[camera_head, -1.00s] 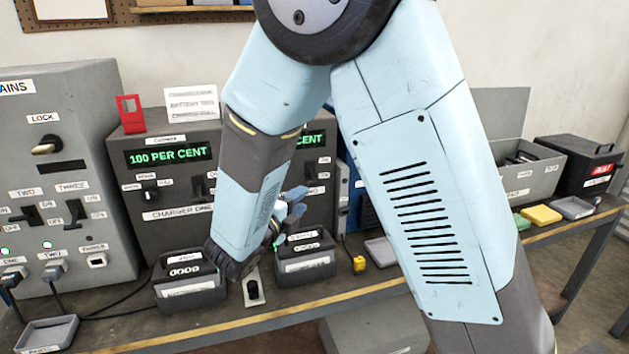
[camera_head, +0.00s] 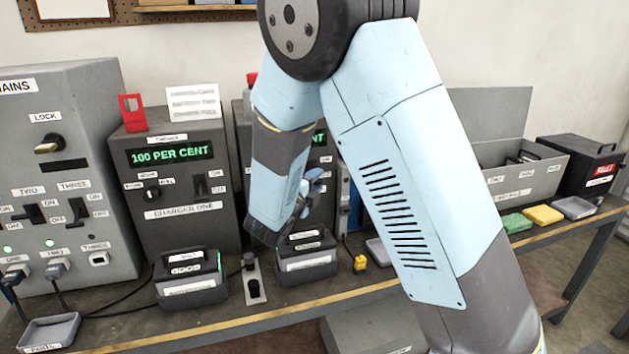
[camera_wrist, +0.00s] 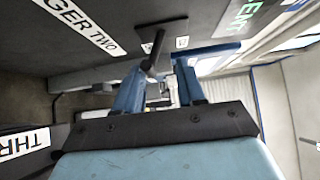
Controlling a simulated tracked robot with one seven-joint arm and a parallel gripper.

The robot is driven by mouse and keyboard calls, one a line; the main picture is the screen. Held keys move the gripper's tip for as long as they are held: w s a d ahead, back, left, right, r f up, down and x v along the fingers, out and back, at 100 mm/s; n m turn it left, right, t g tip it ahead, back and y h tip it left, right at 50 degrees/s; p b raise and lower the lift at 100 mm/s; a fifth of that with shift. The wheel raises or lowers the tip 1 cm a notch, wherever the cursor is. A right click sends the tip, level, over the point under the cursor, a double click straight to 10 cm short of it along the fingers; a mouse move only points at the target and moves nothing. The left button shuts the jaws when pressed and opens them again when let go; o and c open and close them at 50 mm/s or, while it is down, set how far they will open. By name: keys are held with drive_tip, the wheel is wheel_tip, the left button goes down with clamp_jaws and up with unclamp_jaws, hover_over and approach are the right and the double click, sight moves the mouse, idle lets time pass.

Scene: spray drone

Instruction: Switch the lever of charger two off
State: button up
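Charger two (camera_head: 326,208) is a dark grey box, largely hidden behind my arm in the head view. Part of its green display text shows past the arm. In the wrist view its label, ending "GER TWO" (camera_wrist: 82,27), lies at the upper left. Its dark lever (camera_wrist: 154,50) stands out from a small plate there. My gripper (camera_wrist: 162,68) has blue fingers with a gap between them, close to the lever and nearest it with the left finger. Contact cannot be made out. In the head view my gripper (camera_head: 309,188) is in front of charger two's right part.
Charger one (camera_head: 180,185), showing "100 PER CENT", stands left of charger two. The mains panel (camera_head: 75,150) is further left. Two battery packs (camera_head: 190,285) (camera_head: 307,262) sit on the bench in front. Trays, sponges and an open grey box (camera_head: 520,180) are at the right.

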drive_tip(key=shift+x, duration=1)
drive_tip(key=shift+c, duration=0.5)
clamp_jaws()
